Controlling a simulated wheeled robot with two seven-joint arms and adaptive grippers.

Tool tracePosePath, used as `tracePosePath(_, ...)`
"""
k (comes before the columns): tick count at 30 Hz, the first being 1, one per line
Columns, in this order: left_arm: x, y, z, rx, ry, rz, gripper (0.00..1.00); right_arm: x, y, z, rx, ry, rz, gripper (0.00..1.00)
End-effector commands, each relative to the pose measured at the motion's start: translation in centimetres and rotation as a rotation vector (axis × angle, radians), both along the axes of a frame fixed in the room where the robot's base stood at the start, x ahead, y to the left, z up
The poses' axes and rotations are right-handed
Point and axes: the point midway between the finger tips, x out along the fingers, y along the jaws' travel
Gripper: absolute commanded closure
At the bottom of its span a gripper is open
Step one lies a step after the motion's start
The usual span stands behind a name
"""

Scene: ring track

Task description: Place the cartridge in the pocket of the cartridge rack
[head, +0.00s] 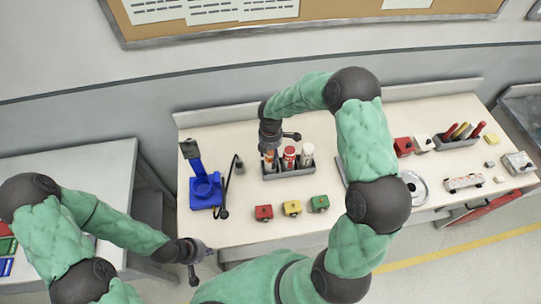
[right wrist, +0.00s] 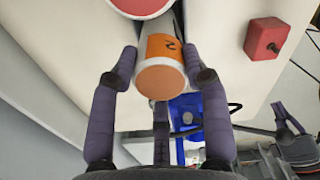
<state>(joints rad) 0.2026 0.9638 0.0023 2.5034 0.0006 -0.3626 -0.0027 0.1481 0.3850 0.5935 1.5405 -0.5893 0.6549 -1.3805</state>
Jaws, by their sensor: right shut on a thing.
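The cartridge rack (head: 291,172) is a dark grey holder near the middle of the bench. My right gripper (head: 270,149) points down over its left end, shut on an orange-capped cartridge (right wrist: 162,75) with an orange band and a dark mark. The cartridge also shows below the fingers in the head view (head: 269,157). Whether its lower end is inside the left pocket or above it I cannot tell. A red-and-white cartridge (head: 289,158) and a white one (head: 307,156) stand upright in the rack. My left gripper (head: 197,262) is low, off the bench's front left; its jaw state is unclear.
A blue stand (head: 206,190) with a dark cable is left of the rack. Behind my right arm are a round metal dish (head: 414,187) and a tool holder (head: 457,141).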

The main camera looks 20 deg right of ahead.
Motion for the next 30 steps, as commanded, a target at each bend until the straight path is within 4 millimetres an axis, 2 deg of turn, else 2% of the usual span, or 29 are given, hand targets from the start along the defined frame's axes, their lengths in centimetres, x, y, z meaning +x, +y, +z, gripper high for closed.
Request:
tracePosePath(2,-0.01,0.00,-0.71,0.000,0.000,0.000,1.00,0.06,-0.04,-0.81,-0.001,-0.002,-0.001,1.00)
tracePosePath(14,0.01,0.00,-0.80,0.000,0.000,0.000,1.00,0.05,-0.03,-1.03,-0.001,-0.002,-0.001,1.00)
tracePosePath(15,0.00,0.00,-0.78,0.000,0.000,0.000,1.00,0.03,-0.02,-1.04,0.000,-0.001,-0.001,0.47)
tracePosePath(17,0.00,0.00,-0.73,0.000,0.000,0.000,1.00,0.02,-0.03,-0.99,0.000,-0.001,-0.001,0.31)
tracePosePath(30,0.01,0.00,-0.39,0.000,0.000,0.000,1.00,0.03,-0.02,-0.52,0.000,-0.001,-0.001,0.29)
